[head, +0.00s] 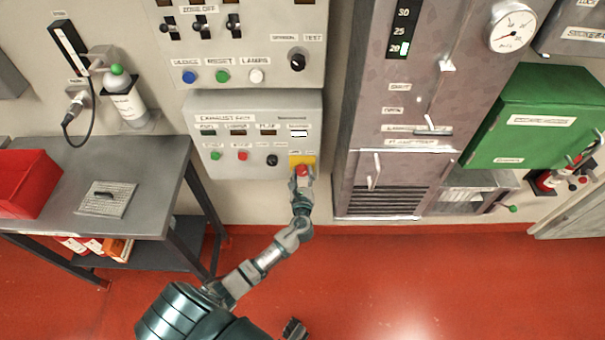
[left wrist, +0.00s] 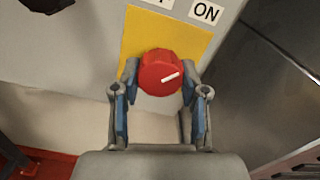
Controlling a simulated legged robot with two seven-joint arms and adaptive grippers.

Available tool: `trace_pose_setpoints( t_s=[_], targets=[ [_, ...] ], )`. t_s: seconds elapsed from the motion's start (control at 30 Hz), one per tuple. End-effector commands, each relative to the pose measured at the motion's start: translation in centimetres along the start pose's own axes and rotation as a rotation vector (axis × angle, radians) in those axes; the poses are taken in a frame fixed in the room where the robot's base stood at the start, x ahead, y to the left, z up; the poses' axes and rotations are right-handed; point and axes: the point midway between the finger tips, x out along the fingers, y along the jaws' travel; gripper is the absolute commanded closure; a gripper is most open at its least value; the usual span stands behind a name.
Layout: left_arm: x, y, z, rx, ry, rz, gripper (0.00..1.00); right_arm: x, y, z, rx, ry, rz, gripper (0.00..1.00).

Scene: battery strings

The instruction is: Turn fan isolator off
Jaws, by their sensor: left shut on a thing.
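The fan isolator is a round red knob (head: 302,171) on a yellow plate (head: 308,160) at the lower right corner of the exhaust fan panel (head: 258,110). In the left wrist view the red knob (left wrist: 160,73) has a white mark pointing right and slightly up. An ON label (left wrist: 206,11) sits above right of it, and another label is cut off beside it. My left gripper (head: 302,179) is shut on the red knob, one finger at each side; it also shows in the left wrist view (left wrist: 160,95). A dark gripper tip, my right gripper (head: 293,328), shows at the bottom edge; its jaws are unclear.
Green and red buttons and a black knob (head: 272,160) sit left of the yellow plate. A grey cabinet (head: 405,110) stands to the right. A table (head: 150,205) with a red box (head: 24,183) stands left. The red floor below is clear.

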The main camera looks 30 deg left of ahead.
Motion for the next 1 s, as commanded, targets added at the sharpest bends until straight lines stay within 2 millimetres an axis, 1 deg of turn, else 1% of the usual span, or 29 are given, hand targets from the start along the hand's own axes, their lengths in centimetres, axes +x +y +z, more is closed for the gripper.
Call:
trace_pose_setpoints(
  t_s=[0.13, 0.23, 0.47, 0.77, 1.0],
  targets=[
    [0.0, 0.1, 0.0, -0.090, -0.001, 0.003, 0.91, -0.4, -0.1, -0.5, 0.001, 0.004, -0.001, 0.60],
    [0.0, 0.1, -0.1, -0.171, -0.001, 0.003, 0.91, -1.4, -0.1, -0.3, 0.002, 0.002, -0.002, 0.60],
    [0.0, 0.2, -0.1, -0.388, -0.002, 0.004, 0.91, -3.2, 0.0, -1.5, 0.005, 0.011, -0.001, 0.60],
    [0.0, 0.2, -0.2, -0.673, -0.002, 0.005, 0.91, -6.3, 0.2, -2.9, 0.008, 0.024, 0.001, 0.60],
    [0.0, 0.3, -0.3, -0.900, -0.003, 0.007, 0.91, -9.3, 0.3, -3.7, 0.011, 0.034, 0.003, 0.60]
  ],
)
